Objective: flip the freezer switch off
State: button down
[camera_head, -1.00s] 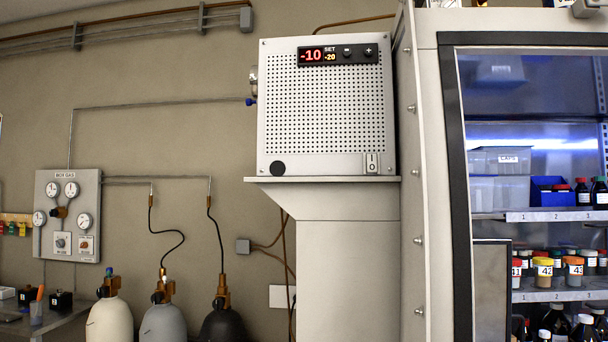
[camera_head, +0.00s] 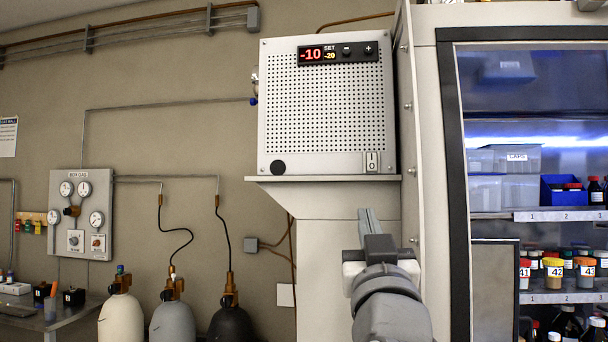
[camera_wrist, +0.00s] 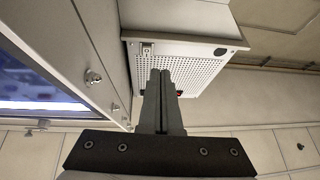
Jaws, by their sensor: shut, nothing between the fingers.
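The freezer unit (camera_head: 325,110) is a pale box with a perforated front, standing on a shelf bracket. Its display reads -10 with set -20. The white rocker switch (camera_head: 372,161) is at the lower right of its front; it also shows in the wrist view (camera_wrist: 147,49) near the top. Which way the rocker is tipped is too small to tell. My gripper (camera_head: 366,212) is in front of and below the switch, apart from it. Its fingers (camera_wrist: 160,75) are together and empty, pointing toward the freezer front in the wrist view.
The shelf bracket (camera_head: 330,187) juts out under the freezer. A wall panel with bolts (camera_head: 413,130) and a glass-fronted cabinet (camera_head: 455,180) stand close on the right. Gas cylinders (camera_head: 172,318) and a gauge panel (camera_head: 80,238) are at the left. The air before the freezer is free.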

jog(key=r+h, duration=0.1)
jog(key=s+d+r+m+t+h, duration=0.1)
jog(key=shift+d+r+m+h, duration=0.25)
jog(key=shift+r+m+h, duration=0.05)
jog(key=shift+h, duration=0.1)
jog(key=p, duration=0.3)
send_near(373, 161)
notch_tip(373, 161, up, 4)
jog(key=w, duration=0.2)
jog(key=w+p, duration=0.1)
jog(key=shift+w+d+f, duration=0.15)
jog(key=shift+w+d, duration=0.2)
jog(key=shift+d, duration=0.05)
jog(key=shift+w+d+f, duration=0.1)
jog(key=shift+w+f, duration=0.05)
jog(key=shift+w, duration=0.35)
jog(key=shift+f+b, duration=0.1)
jog(key=shift+b, duration=0.2)
